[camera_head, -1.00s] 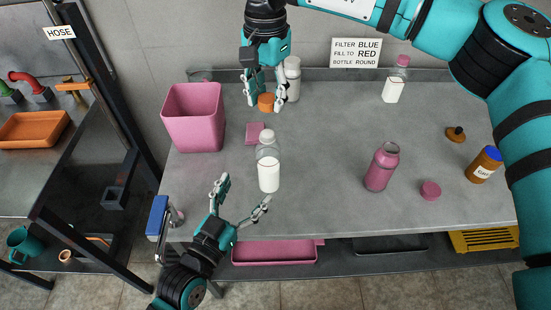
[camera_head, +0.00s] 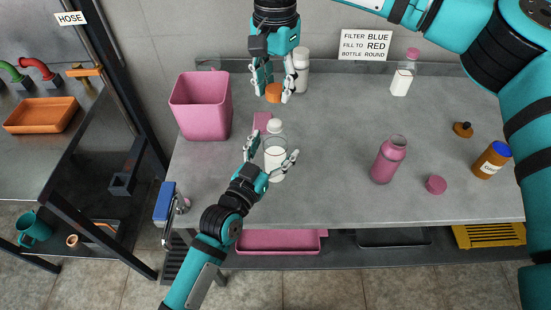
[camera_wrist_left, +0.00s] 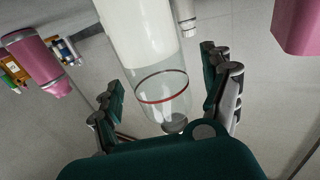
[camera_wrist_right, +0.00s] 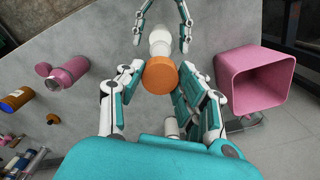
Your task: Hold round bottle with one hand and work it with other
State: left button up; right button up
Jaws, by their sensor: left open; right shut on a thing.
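The clear bottle with white liquid, a red line and a white cap (camera_head: 276,163) stands upright on the grey bench. It shows upside down in the left wrist view (camera_wrist_left: 160,85). My left gripper (camera_head: 270,156) is open, with one finger on each side of this bottle; gaps show between fingers and glass. My right gripper (camera_head: 275,90) is shut on an orange round piece (camera_head: 273,93), above the bench behind the bottle. The piece also shows between its fingers in the right wrist view (camera_wrist_right: 159,76). What lies under it is partly hidden.
A pink bin (camera_head: 201,108) and a pink block (camera_head: 262,122) are near the bottle. A white bottle (camera_head: 301,72) stands close behind my right gripper. A pink bottle (camera_head: 389,160), pink cap (camera_head: 436,184) and brown jar (camera_head: 491,160) stand right. The middle bench is clear.

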pick_arm(q)
jog(key=shift+w+d, duration=0.25)
jog(key=shift+w, duration=0.1)
grip_shut()
pick_arm(e)
send_over(275, 127)
jog(key=shift+f, duration=2.45)
